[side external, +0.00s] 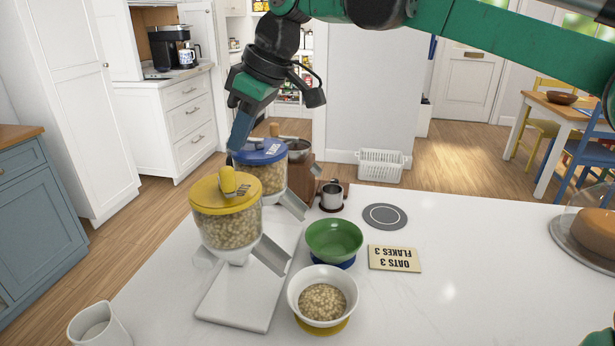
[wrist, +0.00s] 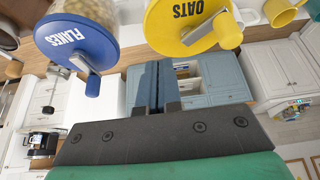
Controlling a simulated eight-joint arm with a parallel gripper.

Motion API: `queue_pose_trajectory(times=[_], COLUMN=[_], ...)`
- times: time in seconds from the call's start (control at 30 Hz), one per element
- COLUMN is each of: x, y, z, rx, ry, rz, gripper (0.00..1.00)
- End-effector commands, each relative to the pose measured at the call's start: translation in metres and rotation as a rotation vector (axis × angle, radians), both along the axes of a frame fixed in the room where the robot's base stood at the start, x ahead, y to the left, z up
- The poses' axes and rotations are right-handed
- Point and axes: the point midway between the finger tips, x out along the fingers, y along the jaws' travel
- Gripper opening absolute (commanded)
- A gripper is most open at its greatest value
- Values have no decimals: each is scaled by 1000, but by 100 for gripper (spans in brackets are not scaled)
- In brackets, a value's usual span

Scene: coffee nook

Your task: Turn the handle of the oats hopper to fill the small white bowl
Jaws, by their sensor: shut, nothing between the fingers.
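The oats hopper (side external: 226,225) has a clear body full of pale grains and a yellow lid marked OATS (wrist: 180,20), with a metal crank and yellow knob (wrist: 229,32) on top. Its chute (side external: 271,255) points toward the small white bowl (side external: 293,300), which holds a layer of grains and sits on a yellow coaster (side external: 322,327). Behind it stands the flakes hopper with a blue lid (wrist: 62,35). My gripper (side external: 238,146) is shut and empty beside the blue lid in the side view. The wrist view shows its closed fingers (wrist: 156,64) below and between both lids.
An empty green bowl (side external: 334,238) sits on a blue coaster behind the white bowl. A card reading OATS 3, FLAKES 3 (side external: 394,259) lies right of it. A white jug (side external: 97,325) is front left, a metal cup (side external: 331,196) behind. The right counter is mostly clear before a glass dome (side external: 590,230).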

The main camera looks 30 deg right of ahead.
Motion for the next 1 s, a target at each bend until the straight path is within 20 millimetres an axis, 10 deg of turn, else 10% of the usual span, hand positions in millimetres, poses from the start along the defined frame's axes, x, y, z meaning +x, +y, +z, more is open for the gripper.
queue_pose_trajectory(times=[1.0], x=[-7], y=[-21], z=[40], rx=[3], ry=[-13], rz=[-84], gripper=[0])
